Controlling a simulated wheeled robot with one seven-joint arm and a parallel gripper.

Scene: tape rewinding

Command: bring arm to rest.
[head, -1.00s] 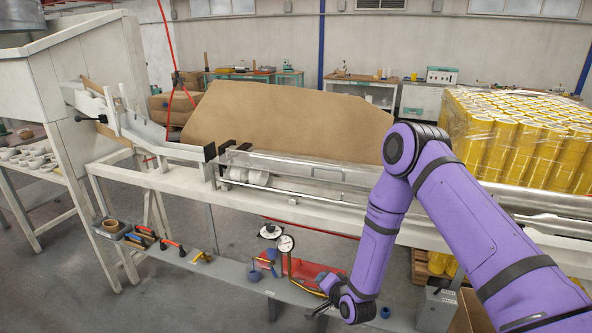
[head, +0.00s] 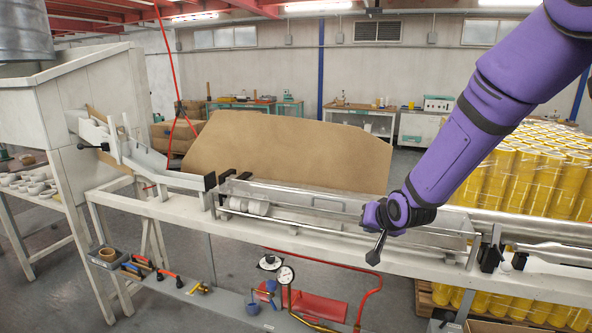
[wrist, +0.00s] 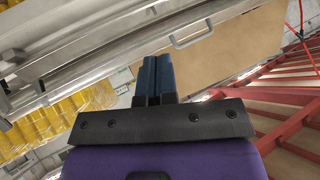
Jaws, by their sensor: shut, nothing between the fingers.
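My purple arm comes down from the upper right in the head view. My gripper (head: 373,256) is in front of the rewinding machine's long bench (head: 335,232), near its transparent cover and metal rods. The fingers point downward and hold nothing. In the wrist view my gripper (wrist: 157,80) shows two dark blue fingers close together. Beyond them are the machine's metal rails (wrist: 100,50) and the brown board.
A large brown board (head: 280,150) stands behind the bench. A wrapped stack of yellow tape rolls (head: 520,180) is at the right. Several hand tools and a pressure gauge (head: 285,275) are on the lower shelf. Grey floor is open at the front left.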

